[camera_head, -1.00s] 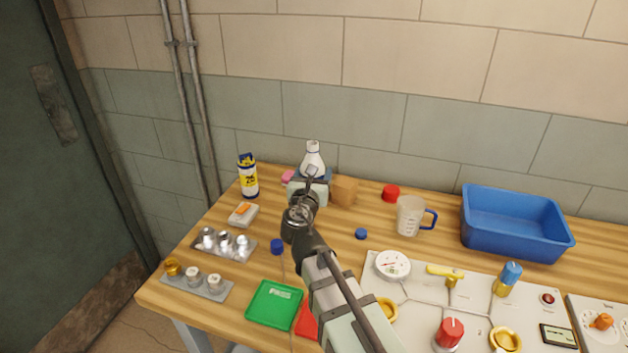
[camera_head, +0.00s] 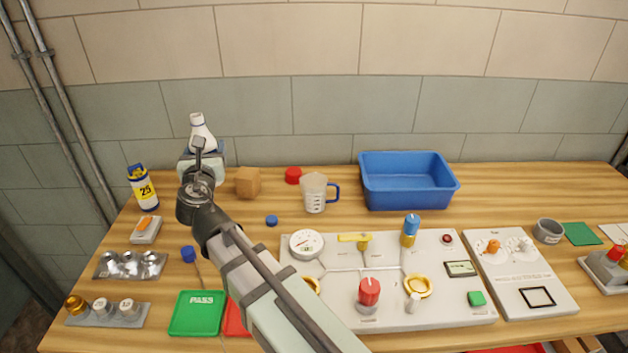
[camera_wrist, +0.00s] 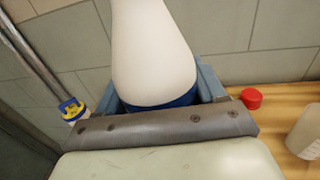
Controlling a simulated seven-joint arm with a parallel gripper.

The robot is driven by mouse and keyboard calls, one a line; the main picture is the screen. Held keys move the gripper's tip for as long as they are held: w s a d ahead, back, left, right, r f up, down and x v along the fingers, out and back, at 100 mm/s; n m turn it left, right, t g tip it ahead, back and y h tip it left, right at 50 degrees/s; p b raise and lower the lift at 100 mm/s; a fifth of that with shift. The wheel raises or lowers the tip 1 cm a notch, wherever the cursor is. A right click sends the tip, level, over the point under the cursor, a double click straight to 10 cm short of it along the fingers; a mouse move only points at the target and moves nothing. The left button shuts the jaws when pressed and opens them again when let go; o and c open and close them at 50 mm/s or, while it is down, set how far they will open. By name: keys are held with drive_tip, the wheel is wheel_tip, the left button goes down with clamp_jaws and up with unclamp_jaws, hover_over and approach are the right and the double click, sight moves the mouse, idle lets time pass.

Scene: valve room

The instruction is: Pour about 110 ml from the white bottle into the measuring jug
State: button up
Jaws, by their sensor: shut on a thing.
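The white bottle (camera_head: 203,131) is held by my gripper (camera_head: 203,158), nearly upright with a slight tilt, at the back left of the table. In the wrist view the white bottle (camera_wrist: 152,50) rises between the blue-grey fingers, with a dark blue band low on it. Its lower part is hidden by my gripper. The measuring jug (camera_head: 314,193) is clear with a blue handle and stands upright on the table, to the right of my gripper. The jug's edge also shows in the wrist view (camera_wrist: 305,138). I cannot tell its liquid level.
A brown block (camera_head: 248,182), a red cap (camera_head: 293,175) and a blue cap (camera_head: 272,220) lie near the jug. A blue bin (camera_head: 408,195) stands right of it. A valve panel (camera_head: 385,290) fills the front.

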drive_tip(key=w+d+m+g+h, duration=0.4)
drive_tip(key=d+m+g+h, duration=0.4)
drive_tip(key=d+m+h, duration=0.15)
drive_tip(key=w+d+m+g+h, duration=0.5)
drive_tip(key=d+m+g+h, duration=0.35)
drive_tip(key=h, duration=0.25)
wheel_tip(320, 180, down, 9)
drive_tip(key=shift+s+d+t, duration=0.15)
drive_tip(key=shift+d+t, duration=0.2)
drive_tip(key=shift+t, duration=0.1)
drive_tip(key=shift+r+y, duration=0.1)
drive_tip(key=shift+y, duration=0.55)
